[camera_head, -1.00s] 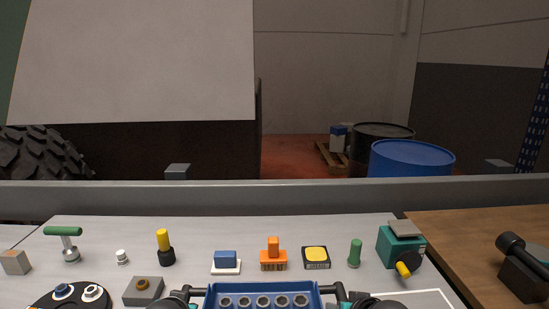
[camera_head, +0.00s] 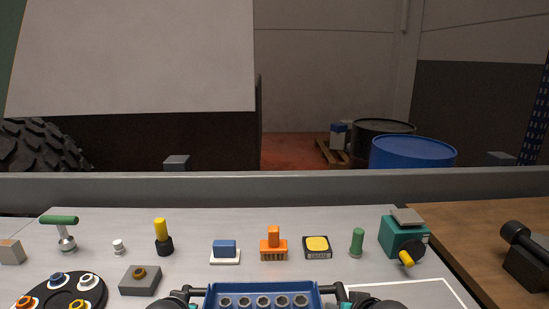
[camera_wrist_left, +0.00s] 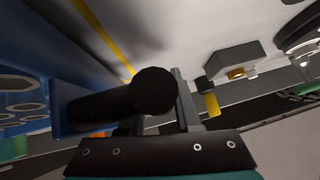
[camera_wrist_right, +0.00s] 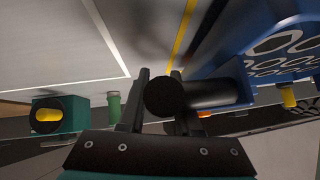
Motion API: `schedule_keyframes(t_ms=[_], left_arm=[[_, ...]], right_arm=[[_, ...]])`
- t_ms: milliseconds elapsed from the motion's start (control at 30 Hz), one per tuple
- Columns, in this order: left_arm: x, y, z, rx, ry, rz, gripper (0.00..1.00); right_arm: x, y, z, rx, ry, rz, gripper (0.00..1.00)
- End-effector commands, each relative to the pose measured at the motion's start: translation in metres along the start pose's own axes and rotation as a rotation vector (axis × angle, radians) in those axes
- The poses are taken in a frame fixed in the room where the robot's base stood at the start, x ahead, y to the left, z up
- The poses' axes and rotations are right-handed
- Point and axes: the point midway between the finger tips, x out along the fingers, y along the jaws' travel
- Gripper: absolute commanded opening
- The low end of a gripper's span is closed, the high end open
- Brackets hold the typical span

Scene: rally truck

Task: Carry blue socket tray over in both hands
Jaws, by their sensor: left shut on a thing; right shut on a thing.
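The blue socket tray (camera_head: 262,290) is at the bottom middle of the head view, with a row of several grey sockets in it and a black handle at each end. My left gripper (camera_head: 186,296) is shut on the left handle. The left wrist view shows that black handle (camera_wrist_left: 150,92) between the fingers, with the tray's blue wall (camera_wrist_left: 75,100) to the left. My right gripper (camera_head: 345,297) is shut on the right handle. The right wrist view shows that handle (camera_wrist_right: 172,97) between the fingers. The tray's lower part is cut off by the frame edge.
Behind the tray stand a blue block on a white base (camera_head: 225,251), an orange brush-like piece (camera_head: 274,246), a yellow-topped black box (camera_head: 317,247) and a green cylinder (camera_head: 357,242). A teal device (camera_head: 400,235) is right. A white outline (camera_head: 440,284) marks bare bench at front right.

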Motion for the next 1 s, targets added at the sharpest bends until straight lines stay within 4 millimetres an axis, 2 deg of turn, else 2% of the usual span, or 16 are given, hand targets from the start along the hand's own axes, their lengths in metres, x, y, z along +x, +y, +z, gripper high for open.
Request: schedule_keyframes(t_ms=[433, 467, 633, 900, 967, 1000], left_arm=[[-0.001, -0.001, -0.003, 0.0, 0.008, -0.003, 0.0], [-0.001, -0.002, -0.003, 0.0, 0.008, -0.003, 0.36], [0.001, -0.006, -0.001, 0.0, 0.005, -0.003, 0.55], [0.004, -0.024, 0.002, 0.0, 0.002, -0.003, 0.85], [0.004, -0.026, 0.003, 0.0, 0.001, -0.002, 0.92], [0.004, -0.026, 0.003, 0.0, 0.001, -0.002, 0.92]], right_arm=[[-0.001, 0.0, -0.003, 0.0, 0.007, -0.001, 0.0], [-0.001, 0.0, -0.003, 0.0, 0.007, -0.001, 0.36], [-0.001, 0.005, -0.003, 0.0, 0.005, 0.0, 0.55], [-0.004, 0.024, -0.004, 0.0, 0.002, 0.001, 0.85], [-0.004, 0.025, -0.004, 0.0, 0.003, 0.001, 0.92], [-0.004, 0.026, -0.004, -0.001, 0.003, 0.001, 0.92]])
